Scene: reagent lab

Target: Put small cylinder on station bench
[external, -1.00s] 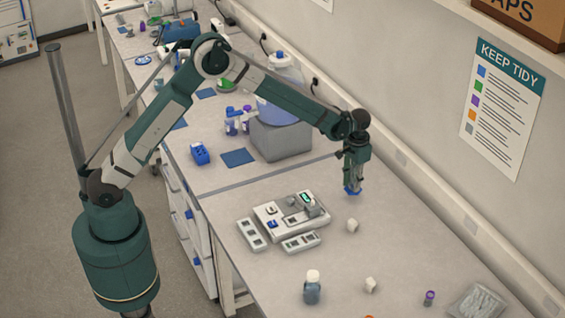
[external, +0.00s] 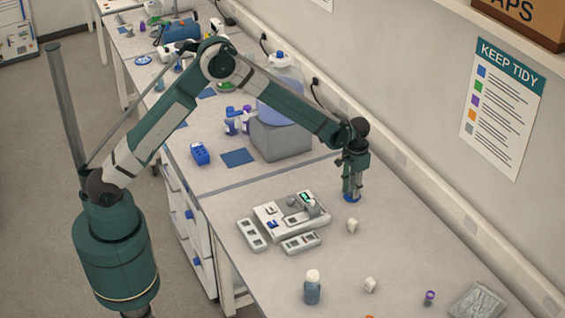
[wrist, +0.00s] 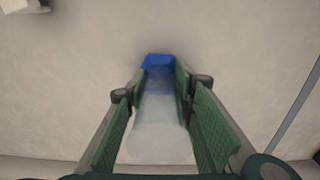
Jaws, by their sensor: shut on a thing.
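The small cylinder is a clear, pale tube (wrist: 160,115) with a blue base (wrist: 158,62). My gripper (wrist: 162,92) is shut on it, with the green fingers along both sides. In the external view my gripper (external: 353,182) points straight down and the blue base (external: 351,198) shows just below the fingertips. The base is at or very close to the surface of the station bench (external: 400,255); I cannot tell whether it touches. The fingers hide most of the tube in the external view.
A grey device with trays (external: 290,213) stands to the left. A blue-grey bottle (external: 312,288) and a purple-capped vial (external: 429,298) stand nearer the camera. The wall is close on the right.

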